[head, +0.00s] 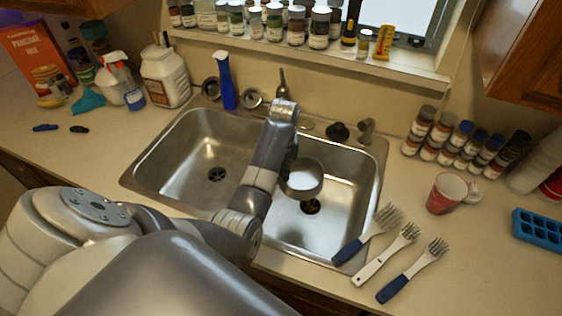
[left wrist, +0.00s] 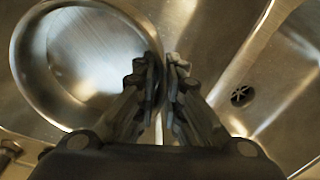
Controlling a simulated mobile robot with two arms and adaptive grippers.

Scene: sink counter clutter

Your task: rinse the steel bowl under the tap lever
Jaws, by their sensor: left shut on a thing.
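The steel bowl (head: 310,190) is over the right basin of the sink, above its drain, with a bright patch inside that I cannot identify. In the left wrist view the bowl (left wrist: 80,65) fills the left side, its round rim passing between my fingers. My left gripper (left wrist: 164,75) is shut on the bowl's rim. In the head view my left arm crosses the sink and hides the gripper's fingers. The tap (head: 283,84) rises behind the sink, partly covered by my arm. My right gripper is not in view.
The left basin (head: 190,150) is empty. Several brushes, including a blue-handled one (head: 413,270), lie at the right front edge. A red mug (head: 446,193) and spice jars (head: 438,132) stand to the right. A blue spray bottle (head: 225,82) stands behind the sink.

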